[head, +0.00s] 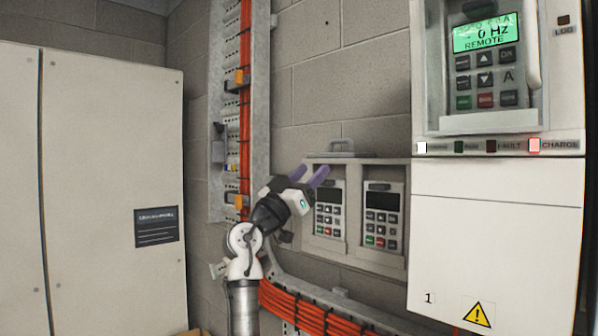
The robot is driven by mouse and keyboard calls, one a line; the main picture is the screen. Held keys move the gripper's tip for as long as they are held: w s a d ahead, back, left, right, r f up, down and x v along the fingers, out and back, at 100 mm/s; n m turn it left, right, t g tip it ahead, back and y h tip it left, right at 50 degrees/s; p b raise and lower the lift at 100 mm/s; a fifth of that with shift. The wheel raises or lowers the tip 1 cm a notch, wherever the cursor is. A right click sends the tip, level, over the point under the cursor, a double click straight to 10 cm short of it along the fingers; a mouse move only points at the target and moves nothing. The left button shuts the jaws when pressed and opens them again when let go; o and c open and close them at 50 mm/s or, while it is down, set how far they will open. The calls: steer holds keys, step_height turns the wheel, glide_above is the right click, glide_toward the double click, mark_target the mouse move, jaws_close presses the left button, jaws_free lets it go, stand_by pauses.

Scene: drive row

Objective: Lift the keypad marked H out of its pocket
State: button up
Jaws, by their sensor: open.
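Two grey keypads with dark screens sit side by side in the pockets of a light grey wall holder (353,167). They are the left keypad (330,215) and the right keypad (383,214). I cannot read a letter on either, so I cannot tell which is marked H. My gripper (309,173) is open and empty, its purple fingers pointing up and right. In the picture it overlaps the upper left corner of the holder and hides part of it. I cannot tell its distance from the holder.
A drive cabinet (490,240) stands at right; its lit keypad (485,65) reads 0 Hz REMOTE and bears an A. Orange cables (310,312) run below the holder and up a rail (228,60). A pale cabinet (100,120) stands at left.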

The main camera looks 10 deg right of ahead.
mark_target(321, 190)
steer(key=shift+w+d+f+b, duration=0.4)
steer(key=shift+w+d+f, duration=0.2)
steer(key=shift+d+f, duration=0.3)
steer(key=shift+w+d+f+b, duration=0.4)
steer(key=shift+w+d+f, duration=0.15)
steer(key=shift+d+f, duration=0.35)
steer(key=shift+f, duration=0.15)
steer(key=c, duration=0.8)
